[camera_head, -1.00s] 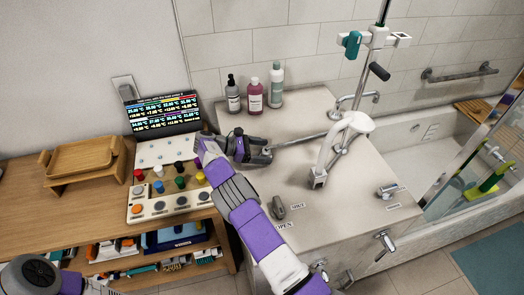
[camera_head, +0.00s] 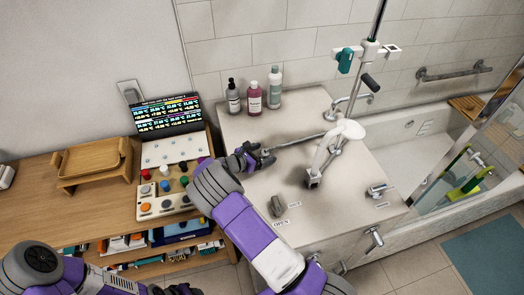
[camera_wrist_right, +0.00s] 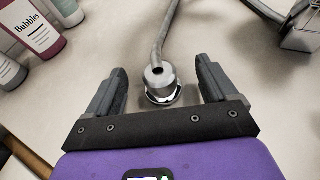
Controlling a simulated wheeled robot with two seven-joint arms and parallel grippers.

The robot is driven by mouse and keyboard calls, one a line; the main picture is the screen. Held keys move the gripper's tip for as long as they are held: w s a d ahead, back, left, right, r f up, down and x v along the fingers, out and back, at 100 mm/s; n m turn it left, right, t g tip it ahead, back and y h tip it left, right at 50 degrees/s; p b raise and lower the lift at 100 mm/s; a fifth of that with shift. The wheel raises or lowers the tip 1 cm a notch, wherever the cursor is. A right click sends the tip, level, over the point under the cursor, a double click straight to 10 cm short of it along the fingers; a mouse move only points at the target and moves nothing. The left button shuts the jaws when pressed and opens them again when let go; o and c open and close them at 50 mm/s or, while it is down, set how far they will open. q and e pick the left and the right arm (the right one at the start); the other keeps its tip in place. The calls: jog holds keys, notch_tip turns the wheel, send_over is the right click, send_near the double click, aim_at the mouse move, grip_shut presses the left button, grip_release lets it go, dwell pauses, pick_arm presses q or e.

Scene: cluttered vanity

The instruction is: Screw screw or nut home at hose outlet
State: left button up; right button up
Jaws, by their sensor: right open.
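The grey hose (camera_head: 300,140) lies across the beige counter, and its outlet end is at my right gripper (camera_head: 266,158). My right gripper (camera_wrist_right: 160,66) is open, with one finger on either side of the outlet and nut, and visible gaps to both. Parts of my left arm show at the bottom left, but its fingers do not.
Several bottles (camera_head: 253,98) stand behind the right gripper. A white arched fixture (camera_head: 330,145) and a small grey lever (camera_head: 277,207) stand to its right. A button panel (camera_head: 165,190) and a display (camera_head: 166,114) are to the left. The counter front is mostly clear.

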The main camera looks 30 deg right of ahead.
jog(key=shift+t, duration=0.3)
jog(key=shift+s+n+t, duration=0.1)
jog(key=shift+n+t, duration=0.2)
jog(key=shift+n, duration=0.3)
jog(key=shift+s+f+n+t+y, duration=0.15)
jog(key=shift+n+t+y, duration=0.35)
jog(key=shift+n+t, duration=0.35)
jog(key=n+t+y+b, duration=0.1)
jog(key=t+b, duration=0.1)
jog(key=b, duration=0.2)
jog(key=n+t+y+b, duration=0.1)
jog(key=n+t+b, duration=0.1)
jog(key=b, duration=0.3)
jog(key=shift+s+d+n+y, duration=0.15)
jog(key=shift+d+n+y, duration=0.05)
jog(key=shift+n+y, duration=0.1)
jog(key=shift+c, duration=0.2)
